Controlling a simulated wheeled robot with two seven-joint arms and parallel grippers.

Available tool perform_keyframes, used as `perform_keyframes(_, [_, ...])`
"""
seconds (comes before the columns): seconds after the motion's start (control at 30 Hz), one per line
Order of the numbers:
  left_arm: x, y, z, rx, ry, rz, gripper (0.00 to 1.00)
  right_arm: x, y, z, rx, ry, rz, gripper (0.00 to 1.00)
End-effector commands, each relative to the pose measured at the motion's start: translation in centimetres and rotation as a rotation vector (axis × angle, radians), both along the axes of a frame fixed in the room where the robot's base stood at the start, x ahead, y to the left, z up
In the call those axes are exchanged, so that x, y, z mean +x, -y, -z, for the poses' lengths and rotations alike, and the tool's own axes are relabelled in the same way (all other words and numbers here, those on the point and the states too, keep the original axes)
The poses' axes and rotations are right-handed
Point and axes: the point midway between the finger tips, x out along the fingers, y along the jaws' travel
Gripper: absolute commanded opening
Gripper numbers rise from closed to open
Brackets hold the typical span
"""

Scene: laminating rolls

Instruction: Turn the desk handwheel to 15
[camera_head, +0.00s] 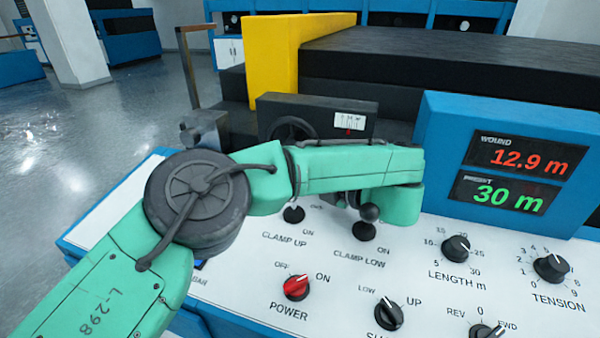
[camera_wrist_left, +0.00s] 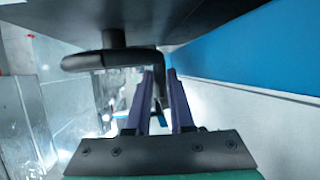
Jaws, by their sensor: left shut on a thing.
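The desk handwheel (camera_head: 290,127) is a dark wheel on the black block behind the control desk. My left arm covers its lower part in the head view. A white scale plate (camera_head: 348,121) with a small red mark is right of the wheel; its figures are too small to read. In the left wrist view the wheel (camera_wrist_left: 88,61) shows edge-on under the dark block. My left gripper (camera_wrist_left: 160,73) is shut on a dark part of the wheel at its right end, between two slim fingers. The head view hides these fingers behind my arm. My right gripper is out of view.
The white desk panel (camera_head: 255,255) carries clamp levers, a red power knob (camera_head: 296,287), a length knob (camera_head: 455,248) and a tension knob (camera_head: 551,267). A blue display box (camera_head: 440,150) reads wound 12.9 m and preset 30 m. A yellow guard (camera_head: 270,62) stands behind.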

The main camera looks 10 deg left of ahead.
Motion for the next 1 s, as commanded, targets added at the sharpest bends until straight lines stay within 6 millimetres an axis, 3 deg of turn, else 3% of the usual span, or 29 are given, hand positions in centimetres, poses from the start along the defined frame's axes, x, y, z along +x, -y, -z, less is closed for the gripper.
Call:
perform_keyframes(0.13, [0.0,0.0,0.0,-0.001,-0.001,0.000,0.00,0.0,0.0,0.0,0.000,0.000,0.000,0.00])
perform_keyframes(0.17, [0.0,0.0,0.0,-0.001,-0.001,0.000,0.32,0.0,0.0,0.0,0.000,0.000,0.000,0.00])
perform_keyframes(0.2, [0.0,0.0,0.0,-0.001,-0.001,0.000,0.48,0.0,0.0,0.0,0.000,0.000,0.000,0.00])
perform_keyframes(0.23, [0.0,0.0,0.0,-0.001,-0.001,0.000,0.51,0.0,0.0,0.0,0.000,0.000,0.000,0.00])
perform_keyframes(0.73, [0.0,0.0,-0.2,-0.013,-0.003,0.000,0.51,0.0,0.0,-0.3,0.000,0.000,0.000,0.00])
perform_keyframes(0.87, [-0.1,0.4,-1.1,-0.103,-0.024,-0.001,0.51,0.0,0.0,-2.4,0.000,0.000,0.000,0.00])
perform_keyframes(1.0, [-0.3,1.1,-2.4,-0.311,-0.066,-0.004,0.51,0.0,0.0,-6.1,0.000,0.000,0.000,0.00])
